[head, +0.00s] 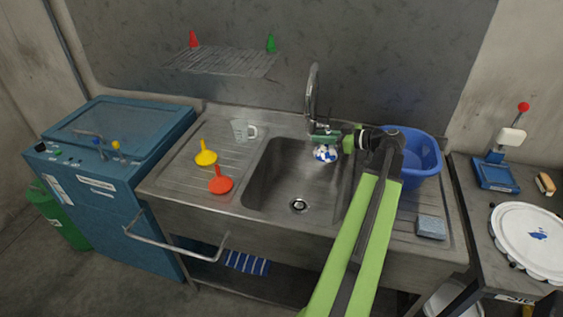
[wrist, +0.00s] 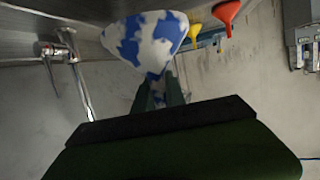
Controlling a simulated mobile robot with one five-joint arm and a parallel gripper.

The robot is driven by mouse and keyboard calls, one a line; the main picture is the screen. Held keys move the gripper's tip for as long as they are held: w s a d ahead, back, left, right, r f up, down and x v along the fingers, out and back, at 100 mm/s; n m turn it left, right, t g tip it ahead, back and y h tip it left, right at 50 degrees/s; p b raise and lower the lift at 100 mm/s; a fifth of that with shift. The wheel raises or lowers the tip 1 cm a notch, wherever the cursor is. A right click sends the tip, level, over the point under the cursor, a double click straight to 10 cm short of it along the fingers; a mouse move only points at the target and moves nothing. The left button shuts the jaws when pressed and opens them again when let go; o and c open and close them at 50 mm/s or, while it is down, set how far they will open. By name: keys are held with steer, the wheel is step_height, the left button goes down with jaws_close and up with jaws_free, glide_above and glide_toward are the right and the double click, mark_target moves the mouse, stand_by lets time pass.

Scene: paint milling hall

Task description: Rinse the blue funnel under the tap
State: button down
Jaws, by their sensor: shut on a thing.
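The blue funnel (head: 325,153) has large white patches; I cannot tell whether they are paint or foam. My gripper (head: 326,143) is shut on it and holds it above the sink basin (head: 283,172), towards its back right. In the wrist view the funnel (wrist: 146,40) has its wide end away from my gripper (wrist: 160,92), with its narrow part between the fingers. The tap (head: 313,85) rises behind the basin, and its curved spout is close to the funnel. The tap also shows in the wrist view (wrist: 64,48). I see no running water.
A yellow funnel (head: 206,156), an orange-red funnel (head: 221,184) and a clear jug (head: 240,130) stand on the left drainboard. A blue tub (head: 425,155) and a grey-blue sponge (head: 432,226) are on the right. A wire rack (head: 222,62) hangs above. The basin's left part is clear.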

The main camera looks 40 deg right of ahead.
steer(key=w+a+f+n+g+y+b, duration=0.1)
steer(key=a+f+n+y, duration=0.1)
steer(key=a, duration=0.6)
steer(key=w+a+f+n+y+b, duration=0.1)
steer(key=a+y+b, duration=0.1)
steer(key=a, duration=0.6)
steer(key=w+d+f+b, duration=0.2)
steer(key=w+d, duration=0.4)
steer(key=d, duration=0.7)
steer(key=shift+w+f, duration=0.2)
steer(key=shift+f, duration=0.35)
steer(key=shift+a, duration=0.1)
steer(key=shift+s, duration=0.1)
steer(key=shift+s+d, duration=0.3)
steer(key=shift+s, duration=0.15)
steer(key=shift+w+a, duration=0.1)
steer(key=shift+w, duration=0.05)
steer(key=shift+w+a, duration=0.2)
steer(key=shift+w, duration=0.2)
steer(key=shift+s+d, duration=0.1)
steer(key=shift+s+d, duration=0.15)
steer(key=shift+s, duration=0.3)
